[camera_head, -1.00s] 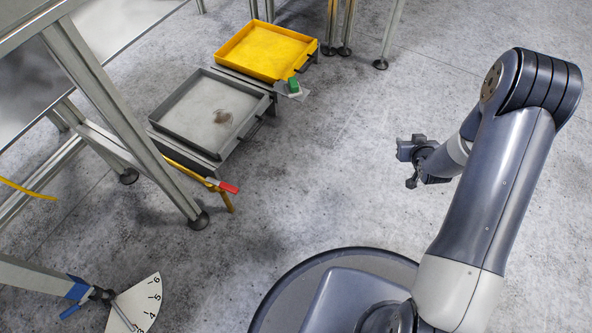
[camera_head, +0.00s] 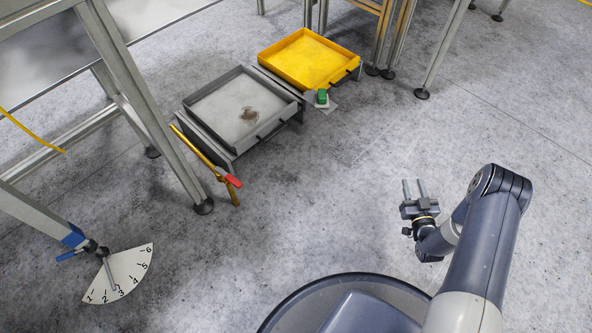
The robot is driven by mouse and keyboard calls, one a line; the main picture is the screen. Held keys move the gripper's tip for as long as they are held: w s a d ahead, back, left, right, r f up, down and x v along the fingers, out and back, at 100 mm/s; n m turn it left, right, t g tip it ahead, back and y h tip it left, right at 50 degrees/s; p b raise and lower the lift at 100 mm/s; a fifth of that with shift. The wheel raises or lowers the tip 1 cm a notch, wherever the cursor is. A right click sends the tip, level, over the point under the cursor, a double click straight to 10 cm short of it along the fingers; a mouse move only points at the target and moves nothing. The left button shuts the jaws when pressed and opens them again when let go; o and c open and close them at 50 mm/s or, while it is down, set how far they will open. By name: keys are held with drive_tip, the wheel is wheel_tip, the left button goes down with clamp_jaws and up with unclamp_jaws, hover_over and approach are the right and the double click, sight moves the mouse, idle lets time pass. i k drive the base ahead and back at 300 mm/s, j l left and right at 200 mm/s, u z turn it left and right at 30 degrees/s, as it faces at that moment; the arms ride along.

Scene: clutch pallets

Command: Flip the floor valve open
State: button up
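The floor valve is a brass pipe (camera_head: 205,157) that slants low along the front left side of the grey tray, with a short lever that has a red grip (camera_head: 233,181). The lever lies at an angle across the pipe's near end. My gripper (camera_head: 413,187) is to the right of the valve, well apart from it across bare floor. Its fingers point away from me, and nothing shows between them. They are too small to tell whether they are open or shut.
A table leg (camera_head: 160,130) stands close left of the valve. A numbered dial (camera_head: 130,268) is at lower left. The middle floor is clear.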

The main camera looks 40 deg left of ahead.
sight(231, 179)
drive_tip(key=u, duration=1.45)
drive_tip(key=i+j+u, duration=0.2)
drive_tip(key=i+j, duration=0.2)
